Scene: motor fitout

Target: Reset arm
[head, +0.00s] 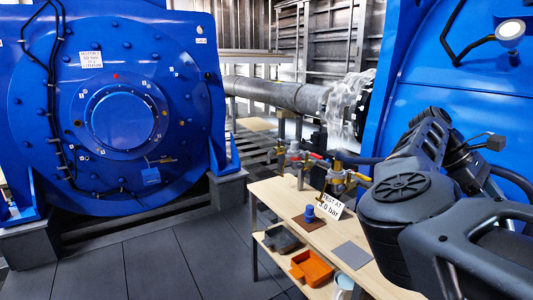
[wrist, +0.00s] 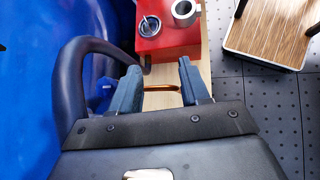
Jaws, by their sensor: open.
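My arm (head: 405,190) is folded up at the right of the head view, beside the workbench and in front of the blue casing. My gripper cannot be made out there. In the wrist view my gripper (wrist: 158,66) is open, its two dark blue fingers apart. A copper-coloured bar (wrist: 162,88) shows across the gap between the fingers. I cannot tell how far below the fingers it is. Nothing is visibly clamped.
A red block (wrist: 167,40) with a metal cup (wrist: 184,12) lies beyond my fingertips. A thick dark hose (wrist: 70,75) curves close on the left. The wooden workbench (head: 271,190) carries valves (head: 338,175) and a sign (head: 330,206). Open floor (head: 165,262) lies left of it.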

